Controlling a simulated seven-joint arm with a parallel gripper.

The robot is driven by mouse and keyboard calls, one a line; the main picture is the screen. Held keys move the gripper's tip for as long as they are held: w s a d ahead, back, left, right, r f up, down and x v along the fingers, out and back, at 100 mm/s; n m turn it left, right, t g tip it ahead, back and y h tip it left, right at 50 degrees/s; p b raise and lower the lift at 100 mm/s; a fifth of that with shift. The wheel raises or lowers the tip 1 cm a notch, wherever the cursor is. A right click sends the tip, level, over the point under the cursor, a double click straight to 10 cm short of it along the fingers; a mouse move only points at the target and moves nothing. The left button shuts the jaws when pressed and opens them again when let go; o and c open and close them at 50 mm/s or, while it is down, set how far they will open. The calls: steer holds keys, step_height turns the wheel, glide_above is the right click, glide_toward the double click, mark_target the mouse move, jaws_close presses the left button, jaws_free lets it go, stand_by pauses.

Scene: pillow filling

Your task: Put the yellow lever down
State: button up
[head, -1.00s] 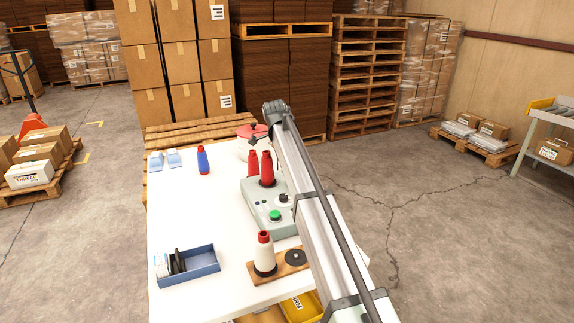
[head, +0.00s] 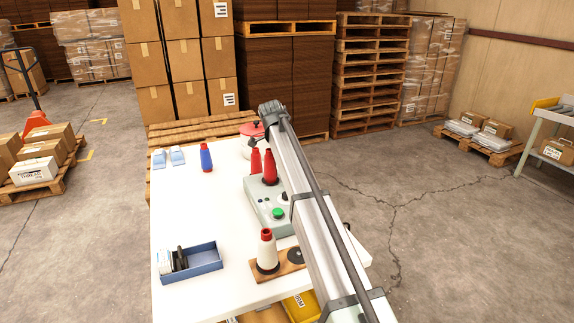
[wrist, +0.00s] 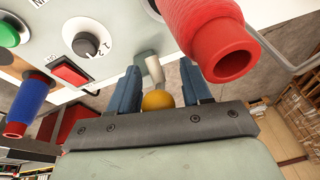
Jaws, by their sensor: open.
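The yellow lever's round knob (wrist: 157,101) shows low in the middle of the wrist view. Its pale shaft (wrist: 154,70) runs from the knob to a grey mount on the machine. My gripper (wrist: 161,83) is open, with one blue finger on each side of the knob. Small gaps seem to separate the fingers from the knob; contact cannot be told. The grey-green machine (head: 262,208) stands on the white table in the head view, partly behind my arm. The lever and my gripper's fingers are hidden there.
Red thread cones (head: 270,168) stand on the machine; one red cone (wrist: 212,45) is close to my right finger in the wrist view. A red switch (wrist: 72,72), a dial (wrist: 86,45) and a blue cone (wrist: 28,103) are to the left. A blue tray (head: 205,265) lies on the table.

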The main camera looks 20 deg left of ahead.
steer(key=v, duration=1.3)
steer(key=shift+r, duration=0.4)
steer(key=shift+s, duration=0.15)
steer(key=shift+c, duration=0.5)
steer(key=shift+m, duration=0.3)
steer(key=d, duration=0.1)
steer(key=w+d, duration=0.1)
steer(key=w+d+r, duration=0.1)
steer(key=d, duration=0.1)
steer(key=shift+w, duration=0.2)
steer(key=c, duration=0.4)
steer(key=shift+m, duration=0.4)
steer(key=d, duration=0.2)
steer(key=d+r, duration=0.1)
steer(key=d, duration=0.2)
steer(key=d+r, duration=0.1)
steer(key=d, duration=0.1)
steer(key=shift+w+d+r, duration=0.1)
steer(key=shift+w+d, duration=0.1)
jaws_close()
steer(key=s+a+n+y, duration=0.1)
steer(key=s+n+y, duration=0.3)
steer(key=y, duration=0.1)
steer(key=w+a+f, duration=0.2)
steer(key=a+f, duration=0.4)
steer(key=f, duration=0.3)
steer(key=shift+f+g, duration=0.3)
steer(key=shift+f, duration=0.05)
